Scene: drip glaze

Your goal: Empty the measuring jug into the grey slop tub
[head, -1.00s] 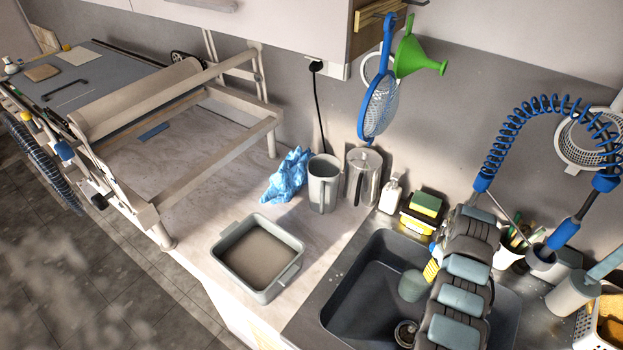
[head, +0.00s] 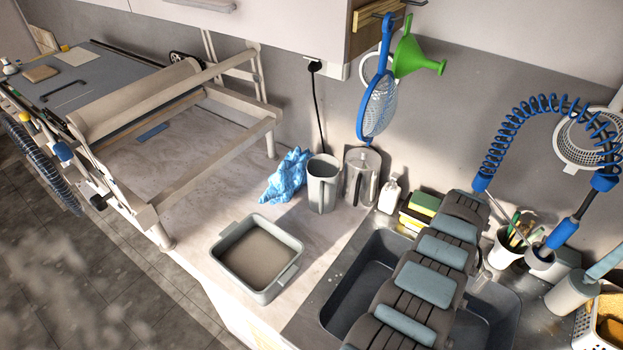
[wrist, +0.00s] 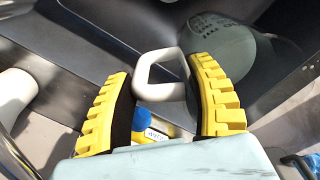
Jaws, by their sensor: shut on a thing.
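The grey slop tub (head: 222,254) stands on the counter left of the sink, with a flat grey-brown content inside. In the wrist view my gripper (wrist: 160,76) has its two yellow fingers shut on a pale loop handle (wrist: 143,72). A rounded grey-green jug (wrist: 222,46), partly in shadow, shows beyond the right finger. I take it for the measuring jug and the handle as its own, though the join is hidden. What is in it cannot be seen. In the head view my arm hides both gripper and jug.
A grey pitcher (head: 322,187), a metal jug (head: 361,181) and a blue crumpled cloth (head: 287,177) stand behind the tub. The dark sink (head: 352,285) lies right of it. A soap bottle (head: 390,196) and sponges (head: 423,205) line the sink's back. A strainer (head: 378,108) hangs above.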

